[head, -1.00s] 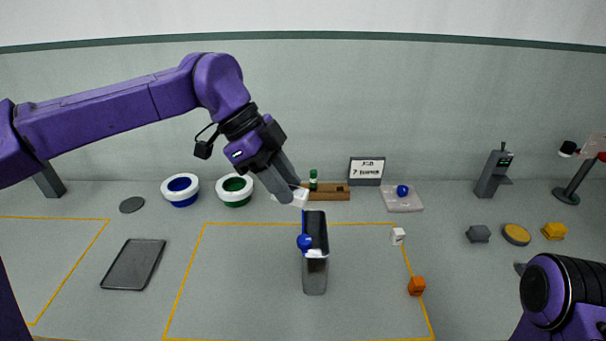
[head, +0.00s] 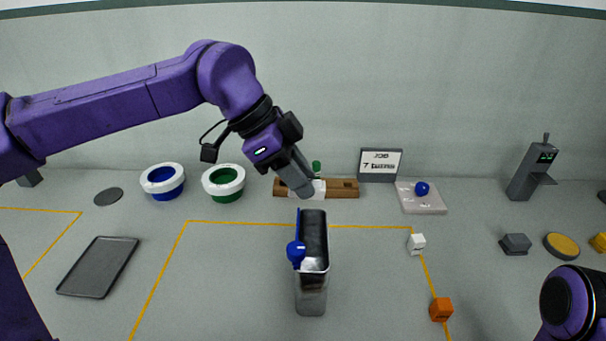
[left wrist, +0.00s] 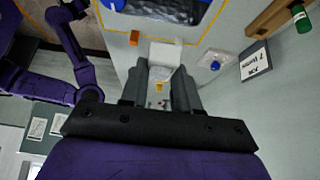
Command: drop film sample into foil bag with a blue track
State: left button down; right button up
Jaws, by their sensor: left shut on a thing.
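The foil bag (head: 311,298) stands upright on the table, silver below, with a dark open mouth at its top. A blue track runs along its left edge, with a blue knob (head: 296,253) at the near end. The bag's mouth partly shows at the top of the left wrist view (left wrist: 165,10). My left gripper (head: 304,190) is above and behind the bag's mouth in the picture, apart from it. In the left wrist view its fingers (left wrist: 160,88) are shut on a pale film sample (left wrist: 165,55) that sticks out beyond the tips. My right gripper is out of view.
A dark tray (head: 98,268) lies left; white (head: 416,244) and orange (head: 441,310) cubes lie right.

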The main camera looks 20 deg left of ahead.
aim_at(297, 196)
pick_arm(q)
jog(key=f+b, duration=0.1)
jog(key=f, duration=0.1)
jog(key=f+b, duration=0.1)
jog(key=f, duration=0.1)
jog(key=shift+s+a+b, duration=0.2)
jog(key=shift+s+b, duration=0.05)
jog(key=shift+b, duration=0.05)
jog(key=shift+w+f, duration=0.15)
jog(key=shift+f, duration=0.3)
jog(key=shift+d+r, duration=0.1)
jog(key=c, duration=0.8)
grip_release()
jog(key=shift+o, duration=0.2)
jog(key=v, duration=1)
jog(key=shift+r+b, duration=0.25)
jog(key=shift+b, duration=0.15)
